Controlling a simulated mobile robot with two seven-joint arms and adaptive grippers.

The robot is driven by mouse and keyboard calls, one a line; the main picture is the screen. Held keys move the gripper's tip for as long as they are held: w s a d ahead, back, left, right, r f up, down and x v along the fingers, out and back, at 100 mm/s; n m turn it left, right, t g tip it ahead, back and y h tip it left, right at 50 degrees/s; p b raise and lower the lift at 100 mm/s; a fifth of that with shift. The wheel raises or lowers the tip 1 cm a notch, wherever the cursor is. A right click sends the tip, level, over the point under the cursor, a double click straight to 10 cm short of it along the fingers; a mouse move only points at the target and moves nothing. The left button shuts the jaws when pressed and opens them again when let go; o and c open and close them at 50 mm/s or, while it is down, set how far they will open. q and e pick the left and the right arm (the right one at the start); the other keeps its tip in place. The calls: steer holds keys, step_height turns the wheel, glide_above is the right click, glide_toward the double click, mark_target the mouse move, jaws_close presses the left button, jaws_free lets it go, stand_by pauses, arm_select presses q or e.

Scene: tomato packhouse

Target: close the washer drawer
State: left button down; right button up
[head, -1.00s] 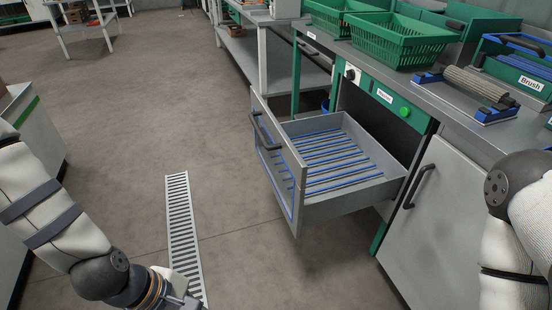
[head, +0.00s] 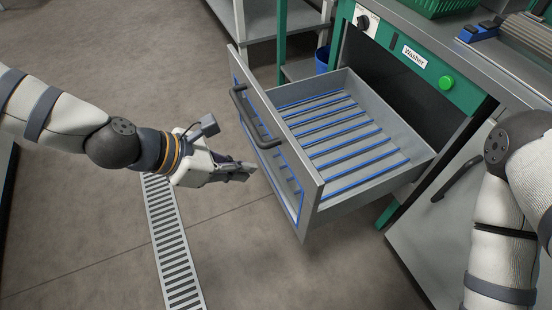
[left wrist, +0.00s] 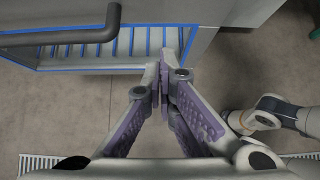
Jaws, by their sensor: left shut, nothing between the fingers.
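My left gripper (head: 250,171) is shut and empty, just left of the drawer front and below the handle, with a small gap seeming to remain. In the left wrist view the shut fingers (left wrist: 163,80) point at the drawer front, and the handle (left wrist: 60,37) is at upper left.
A green control strip with a green button (head: 446,83) and a dark knob (head: 364,21) runs above the drawer opening. A closed cabinet door (head: 440,225) with a dark handle is to the right. A floor drain grate (head: 172,250) lies below my left arm.

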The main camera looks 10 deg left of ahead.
mark_target(291, 169)
arm_select(q)
steer(key=w+d+f, duration=0.1)
steer(key=d, duration=0.1)
steer(key=w+d+f, duration=0.1)
steer(key=w+d, duration=0.1)
steer(key=w+d+f, duration=0.1)
steer(key=d, duration=0.1)
steer(key=shift+w+f+b, duration=0.1)
steer(key=shift+w+b, duration=0.05)
steer(key=shift+b, duration=0.25)
